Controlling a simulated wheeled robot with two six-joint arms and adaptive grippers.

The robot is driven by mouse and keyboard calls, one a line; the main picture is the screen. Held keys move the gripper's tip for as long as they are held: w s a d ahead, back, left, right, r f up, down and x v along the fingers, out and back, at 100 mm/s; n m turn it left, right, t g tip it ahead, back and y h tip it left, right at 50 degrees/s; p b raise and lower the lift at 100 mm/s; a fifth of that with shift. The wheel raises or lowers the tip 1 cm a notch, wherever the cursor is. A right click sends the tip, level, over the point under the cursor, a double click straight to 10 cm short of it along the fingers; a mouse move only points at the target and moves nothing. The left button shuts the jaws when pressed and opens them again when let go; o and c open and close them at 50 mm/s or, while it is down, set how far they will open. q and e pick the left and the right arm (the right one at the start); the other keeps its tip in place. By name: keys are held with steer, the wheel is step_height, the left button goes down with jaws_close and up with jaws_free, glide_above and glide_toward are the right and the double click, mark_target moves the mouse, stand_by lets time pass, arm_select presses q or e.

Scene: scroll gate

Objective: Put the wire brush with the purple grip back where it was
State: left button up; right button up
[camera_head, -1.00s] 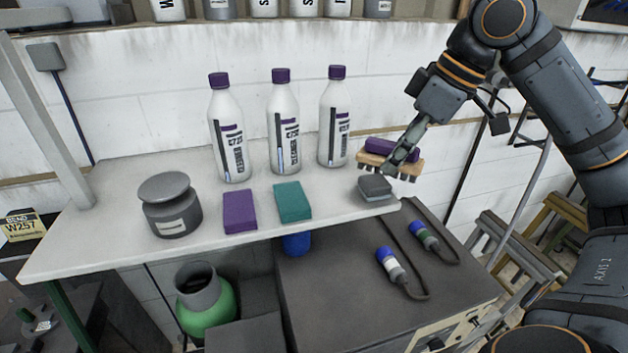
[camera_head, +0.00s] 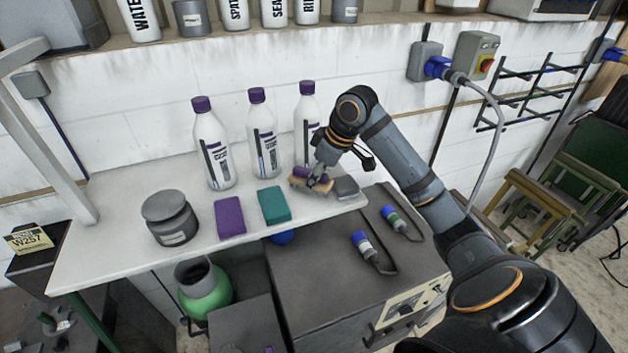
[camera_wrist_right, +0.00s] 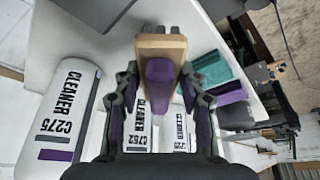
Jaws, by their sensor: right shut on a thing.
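My right gripper (camera_head: 319,177) is shut on the wire brush's purple grip. The wire brush (camera_head: 297,183) has a light wooden block under the grip, level or nearly so. In the head view it is at the white shelf (camera_head: 110,245), between the teal sponge (camera_head: 274,205) and the grey block (camera_head: 346,187), in front of the rightmost bottle. I cannot tell whether its bristles touch the shelf. In the right wrist view the wooden block (camera_wrist_right: 160,45) and purple grip (camera_wrist_right: 160,78) show between my fingers. My left gripper is out of view.
Three white purple-capped bottles (camera_head: 263,138) stand behind. A purple sponge (camera_head: 230,217) and a grey pot (camera_head: 170,219) are to the left. A dark cabinet (camera_head: 320,275) with two blue-capped tools (camera_head: 362,244) stands below the shelf's right end.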

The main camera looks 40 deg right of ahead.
steer(key=shift+w+f, duration=0.1)
steer(key=shift+w, duration=0.05)
step_height(320, 180, down, 3)
steer(key=shift+w+f+p, duration=0.1)
steer(key=shift+w+p, duration=0.05)
steer(key=shift+p, duration=1.1)
steer(key=shift+f, duration=0.2)
steer(key=o, duration=1.1)
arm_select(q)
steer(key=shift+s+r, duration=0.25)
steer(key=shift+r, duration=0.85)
arm_select(e)
steer(key=shift+r, duration=0.15)
steer(key=shift+d+r+b, duration=0.1)
steer(key=shift+r+b, duration=0.25)
steer(key=shift+b, duration=0.15)
steer(key=b+v, duration=0.3)
steer(key=v, duration=0.7)
steer(key=shift+s+r, duration=0.2)
steer(key=shift+r, duration=0.05)
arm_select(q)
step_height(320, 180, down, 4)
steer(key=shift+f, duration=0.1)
arm_select(e)
steer(key=shift+s+r, duration=0.1)
steer(key=shift+r, duration=0.25)
